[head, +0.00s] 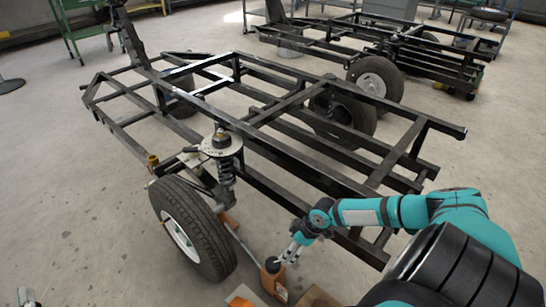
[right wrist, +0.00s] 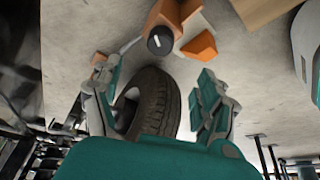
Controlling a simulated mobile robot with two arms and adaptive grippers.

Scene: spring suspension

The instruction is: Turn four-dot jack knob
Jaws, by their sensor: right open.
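An orange jack (head: 273,281) stands on the floor beside the front wheel, with a dark round knob (head: 272,264) on top. In the right wrist view the knob (right wrist: 160,41) is a black disc with a white mark; no dots can be made out. My right gripper (head: 291,250) is just above and to the right of the knob in the head view. In the right wrist view the gripper (right wrist: 154,72) is open and empty, its fingers spread, with the knob beyond the fingertips and apart from them.
A black tyre (head: 203,232) is close to the jack and also shows between my fingers (right wrist: 156,100). An orange wedge (right wrist: 199,46) and a brown block (right wrist: 268,10) lie near the jack.

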